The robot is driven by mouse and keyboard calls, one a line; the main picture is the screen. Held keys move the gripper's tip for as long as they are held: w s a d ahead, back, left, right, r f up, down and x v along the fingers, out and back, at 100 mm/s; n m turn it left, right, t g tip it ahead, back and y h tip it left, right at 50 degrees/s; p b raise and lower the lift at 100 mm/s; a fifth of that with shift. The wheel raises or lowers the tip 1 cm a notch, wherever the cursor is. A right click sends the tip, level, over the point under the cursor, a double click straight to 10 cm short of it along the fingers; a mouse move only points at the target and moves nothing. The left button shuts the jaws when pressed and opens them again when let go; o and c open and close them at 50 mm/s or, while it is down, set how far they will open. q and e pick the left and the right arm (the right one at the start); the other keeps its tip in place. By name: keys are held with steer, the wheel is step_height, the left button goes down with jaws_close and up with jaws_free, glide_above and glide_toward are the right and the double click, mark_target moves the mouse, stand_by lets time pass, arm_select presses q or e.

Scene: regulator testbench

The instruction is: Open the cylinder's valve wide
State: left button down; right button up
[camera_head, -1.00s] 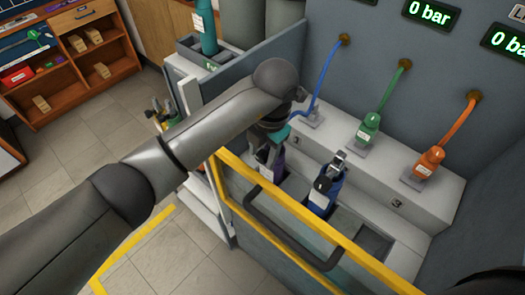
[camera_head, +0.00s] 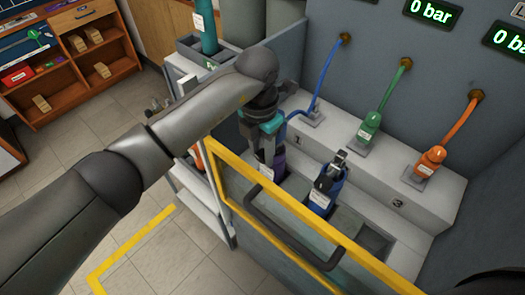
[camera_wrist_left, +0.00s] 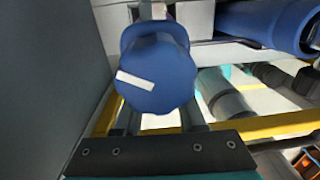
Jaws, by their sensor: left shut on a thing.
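A dark purple cylinder (camera_head: 277,166) with a white label stands in the bay's left slot in the head view, partly hidden by my left gripper (camera_head: 262,158). The gripper points down at its top. In the left wrist view, a round blue knob (camera_wrist_left: 158,75) with a scalloped rim and a white bar mark sits at the fingers of my left gripper (camera_wrist_left: 160,120). The fingers are shut on the knob; their contact points are partly hidden behind it. My right gripper is not in view.
A yellow-framed guard (camera_head: 290,205) with a dark handle stands in front of the bay. A blue cylinder (camera_head: 325,188) stands in the slot to the right. Blue (camera_head: 325,75), green (camera_head: 393,88) and orange (camera_head: 459,120) hoses hang behind. The displays (camera_head: 431,11) read 0 bar.

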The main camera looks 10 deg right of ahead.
arm_select(q)
steer(key=shift+w+a+f+g+h+b, duration=0.1)
steer(key=shift+w+a+g+h+b, duration=0.1)
steer(key=shift+g+h+b, duration=0.6)
steer(key=shift+c, duration=2.4)
jaws_free()
steer(key=shift+d, duration=0.1)
steer(key=p+v, duration=0.1)
steer(key=v, duration=1.4)
steer(key=shift+w, duration=0.15)
